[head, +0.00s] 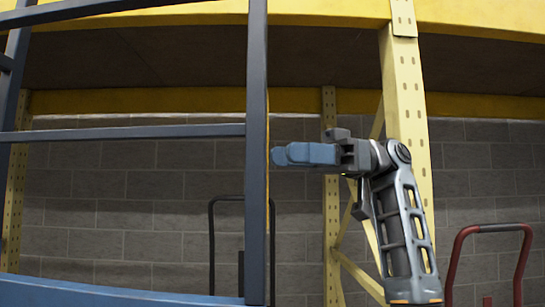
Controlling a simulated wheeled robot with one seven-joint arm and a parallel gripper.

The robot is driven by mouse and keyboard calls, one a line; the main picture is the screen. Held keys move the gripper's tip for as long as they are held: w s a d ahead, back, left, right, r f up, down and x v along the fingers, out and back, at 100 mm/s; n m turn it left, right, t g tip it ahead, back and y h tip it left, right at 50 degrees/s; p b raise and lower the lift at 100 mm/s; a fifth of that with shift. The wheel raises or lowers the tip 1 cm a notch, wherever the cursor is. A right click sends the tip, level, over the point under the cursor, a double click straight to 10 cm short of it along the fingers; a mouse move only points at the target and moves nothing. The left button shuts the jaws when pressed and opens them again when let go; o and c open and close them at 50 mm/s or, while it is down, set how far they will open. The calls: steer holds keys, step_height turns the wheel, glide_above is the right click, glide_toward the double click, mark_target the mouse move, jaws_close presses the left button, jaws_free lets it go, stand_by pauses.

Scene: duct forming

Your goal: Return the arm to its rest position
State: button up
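My gripper (292,155) is raised in the middle of the head view, with its blue-grey fingers pointing left. The fingertips are close to the right side of a dark blue upright post (257,120) in the picture. I cannot tell how far apart they are in depth. The fingers overlap from this side, so their opening is hidden. I see no object held between them. My arm is bent at the wrist and runs down to the lower right.
A blue frame with a cross rail (120,132) and a lower beam (110,294) fills the left. A yellow rack post (405,100) stands behind my arm. A black handle (212,235) and a red handle (462,245) stand near the grey block wall (150,185).

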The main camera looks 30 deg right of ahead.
steer(key=shift+d, duration=0.95)
